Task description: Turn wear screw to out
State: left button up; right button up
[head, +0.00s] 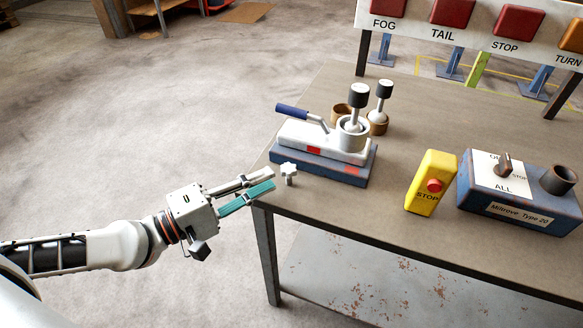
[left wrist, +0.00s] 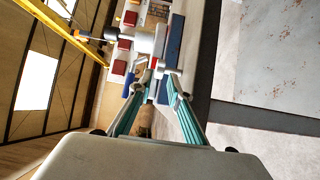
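A white star-shaped knob (head: 289,171), which looks like the wear screw, sticks out at the left front of a white metal unit (head: 340,143) on a blue base (head: 345,172). My left gripper (head: 272,180) points at the knob from the left, its fingertips just short of it or beside it; contact cannot be told. In the left wrist view the two teal fingers (left wrist: 156,86) stand apart with a gap between them, and small pale parts show just beyond the tips. No marking for the screw's position is readable. My right gripper is not in view.
The unit carries a blue-handled lever (head: 292,110) and a black-capped stem (head: 358,95). A yellow stop box (head: 432,182) and a blue switch box (head: 520,205) stand to the right on the table (head: 310,198). A signal panel (head: 470,28) stands behind. Floor left of the table is clear.

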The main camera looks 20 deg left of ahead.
aim_at(289, 167)
pick_arm(q)
jog(key=p+x, duration=0.1)
jog(key=x, duration=0.4)
jog(key=shift+d+r, duration=0.1)
jog(key=shift+r, duration=0.1)
jog(key=shift+w+d+f, duration=0.2)
jog(key=shift+w+d, duration=0.25)
jog(key=shift+w, duration=0.2)
grip_shut()
